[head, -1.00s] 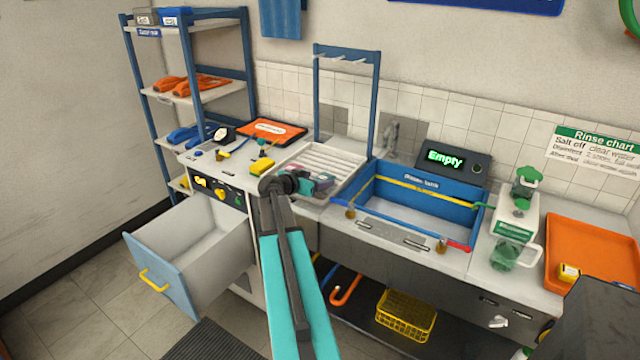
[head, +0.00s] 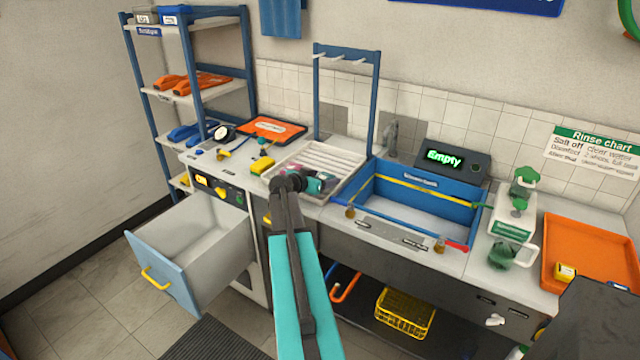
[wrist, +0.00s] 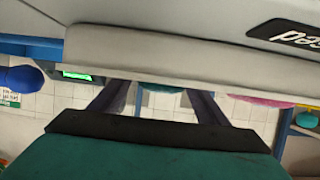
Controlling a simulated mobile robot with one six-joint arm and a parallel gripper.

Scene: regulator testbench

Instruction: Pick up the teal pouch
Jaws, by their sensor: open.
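A small teal patch that looks like the teal pouch (head: 328,177) lies with pink items at the front of the white slatted tray, partly hidden behind my gripper (head: 291,183). In the wrist view, the two dark fingers of my gripper (wrist: 158,88) stand apart. A teal shape, probably the pouch (wrist: 166,91), shows in the gap between them, mostly hidden behind a pale band. I cannot tell how far it is from the fingers. Nothing is seen held.
A yellow block (head: 262,166) lies left of the tray (head: 338,158). The blue rinse tank (head: 425,198) stands to the right, below a display reading Empty (head: 445,158). An open drawer (head: 190,245) juts out at the left. A blue rack (head: 376,100) rises behind the tray.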

